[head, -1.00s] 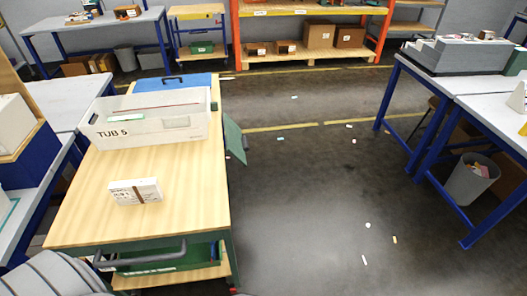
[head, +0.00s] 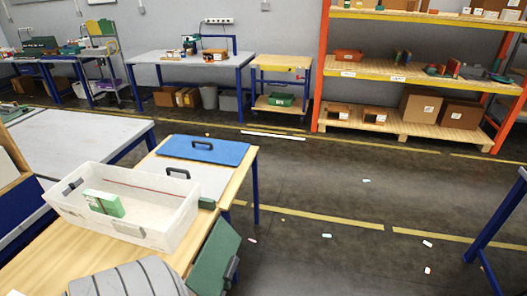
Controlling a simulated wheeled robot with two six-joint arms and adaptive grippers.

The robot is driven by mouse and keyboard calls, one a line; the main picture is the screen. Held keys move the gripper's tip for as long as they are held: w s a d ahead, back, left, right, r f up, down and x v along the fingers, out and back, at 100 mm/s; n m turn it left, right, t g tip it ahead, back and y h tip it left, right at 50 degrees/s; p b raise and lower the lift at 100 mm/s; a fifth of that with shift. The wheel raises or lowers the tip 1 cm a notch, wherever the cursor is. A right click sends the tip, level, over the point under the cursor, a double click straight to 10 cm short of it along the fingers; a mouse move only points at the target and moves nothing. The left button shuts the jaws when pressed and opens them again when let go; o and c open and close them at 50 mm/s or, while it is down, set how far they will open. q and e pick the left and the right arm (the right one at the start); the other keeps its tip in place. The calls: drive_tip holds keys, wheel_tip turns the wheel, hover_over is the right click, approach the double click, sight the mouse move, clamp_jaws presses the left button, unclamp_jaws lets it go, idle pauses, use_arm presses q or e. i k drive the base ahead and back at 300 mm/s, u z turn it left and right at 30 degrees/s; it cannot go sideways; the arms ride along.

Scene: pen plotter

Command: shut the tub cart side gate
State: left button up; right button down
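The tub cart has a pale wooden top (head: 60,248) and stands at lower left in the head view. A dark green side gate (head: 213,257) juts out from the cart's right side, tilted, with a dark handle on its outer edge. It stands open, away from the cart's side.
A blue panel (head: 202,149) with a dark handle and a grey panel (head: 212,180) lie behind the tub. A grey-topped table (head: 75,135) is to the left. The floor (head: 330,200) right of the cart is mostly clear, with small litter. An orange shelf rack (head: 420,70) stands at the back right.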

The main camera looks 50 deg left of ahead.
sight(216, 264)
drive_tip(key=i, duration=0.45)
drive_tip(key=u, duration=2.8)
drive_tip(key=i, duration=0.5)
drive_tip(key=u, duration=0.05)
